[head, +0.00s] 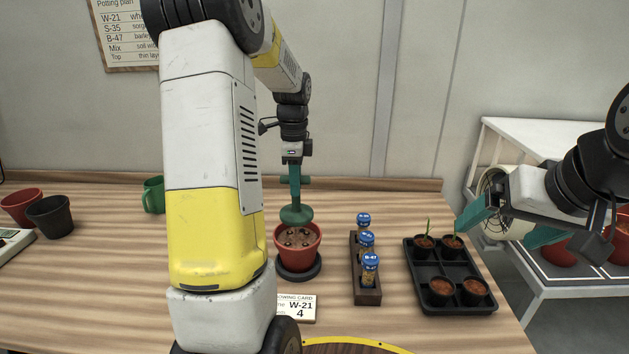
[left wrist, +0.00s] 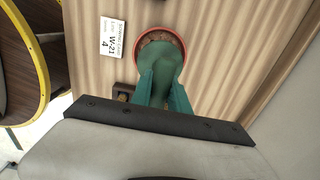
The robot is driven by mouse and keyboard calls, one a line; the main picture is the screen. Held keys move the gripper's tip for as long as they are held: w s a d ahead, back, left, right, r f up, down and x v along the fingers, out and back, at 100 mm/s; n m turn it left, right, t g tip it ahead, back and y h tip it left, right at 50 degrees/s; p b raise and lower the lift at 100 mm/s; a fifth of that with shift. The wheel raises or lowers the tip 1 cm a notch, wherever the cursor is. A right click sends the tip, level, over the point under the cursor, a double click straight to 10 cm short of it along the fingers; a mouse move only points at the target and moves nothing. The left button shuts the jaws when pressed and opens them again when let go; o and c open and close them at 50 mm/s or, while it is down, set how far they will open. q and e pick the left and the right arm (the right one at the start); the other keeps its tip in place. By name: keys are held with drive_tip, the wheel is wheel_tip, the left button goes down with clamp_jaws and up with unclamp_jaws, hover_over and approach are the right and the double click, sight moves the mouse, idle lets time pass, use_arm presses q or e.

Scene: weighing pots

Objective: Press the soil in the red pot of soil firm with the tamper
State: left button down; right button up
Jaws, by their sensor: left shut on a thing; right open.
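The red pot of soil (head: 298,256) stands on a dark round saucer (head: 300,273) near the middle of the table. Brown soil with several small light bits shows in it. My left gripper (head: 295,178) is shut on the green tamper (head: 296,213) and holds it upright, with its round foot over the back part of the pot. I cannot tell whether the foot touches the soil. In the left wrist view the tamper (left wrist: 160,62) covers most of the red pot (left wrist: 181,43). My right gripper (head: 505,228) is open and empty to the right of the seedling tray.
A sowing card (head: 298,308) reading W-21, 4 lies in front of the pot. A dark rack (head: 367,290) with blue-capped vials and a black seedling tray (head: 450,300) stand to the right. A green mug (head: 153,195) and empty pots (head: 50,216) are left. A white side table (head: 540,130) stands right.

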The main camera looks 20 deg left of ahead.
sight(297, 212)
use_arm(q)
drive_tip(key=shift+f, duration=3.5)
drive_tip(key=shift+s+f, duration=0.1)
drive_tip(key=shift+f, duration=0.6)
drive_tip(key=shift+r, duration=0.15)
drive_tip(key=shift+r, duration=3.7)
